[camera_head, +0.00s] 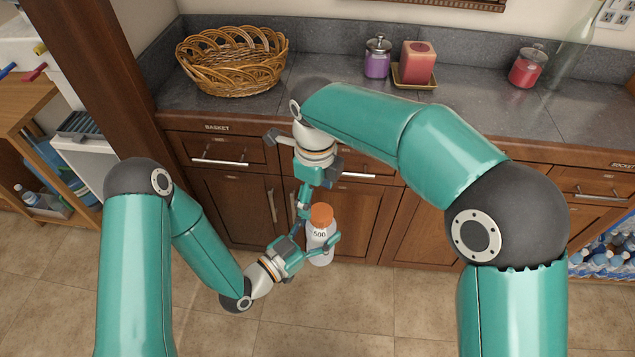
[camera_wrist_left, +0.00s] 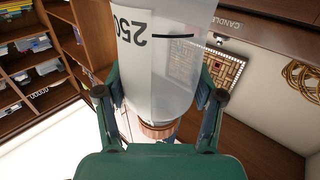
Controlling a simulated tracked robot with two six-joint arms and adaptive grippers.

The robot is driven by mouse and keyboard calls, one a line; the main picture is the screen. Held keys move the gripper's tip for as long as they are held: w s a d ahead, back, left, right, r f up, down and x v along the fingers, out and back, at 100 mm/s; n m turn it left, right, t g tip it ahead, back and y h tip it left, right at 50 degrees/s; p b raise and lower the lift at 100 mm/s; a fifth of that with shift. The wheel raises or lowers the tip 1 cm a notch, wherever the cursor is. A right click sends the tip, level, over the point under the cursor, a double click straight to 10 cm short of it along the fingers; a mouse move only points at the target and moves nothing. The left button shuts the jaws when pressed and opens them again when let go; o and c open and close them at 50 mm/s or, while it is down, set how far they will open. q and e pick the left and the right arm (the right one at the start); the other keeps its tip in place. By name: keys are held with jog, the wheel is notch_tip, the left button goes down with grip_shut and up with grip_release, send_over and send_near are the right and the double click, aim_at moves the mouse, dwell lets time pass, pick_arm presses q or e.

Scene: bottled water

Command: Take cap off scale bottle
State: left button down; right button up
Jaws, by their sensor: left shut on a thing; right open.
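The scale bottle (camera_head: 320,239) is white with an orange cap (camera_head: 321,215) on top and the mark 500 on its side. It is held upright in front of the lower cabinets. My left gripper (camera_head: 320,250) is shut around the bottle's body, below the cap. In the left wrist view the pale bottle (camera_wrist_left: 165,55) with an upside-down 250 fills the space between the fingers of my left gripper (camera_wrist_left: 160,105). My right gripper (camera_head: 304,206) is open and points down just left of the cap. Whether it touches the cap is not clear.
The dark counter (camera_head: 330,112) carries a wicker basket (camera_head: 232,62), a purple jar (camera_head: 377,60), a red candle (camera_head: 418,62) and a red jar (camera_head: 527,68). Cabinet doors (camera_head: 355,215) stand close behind the bottle. The tiled floor (camera_head: 350,310) is clear in front.

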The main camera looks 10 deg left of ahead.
aim_at(316, 208)
jog(key=shift+f, duration=2.05)
jog(key=shift+c, duration=0.4)
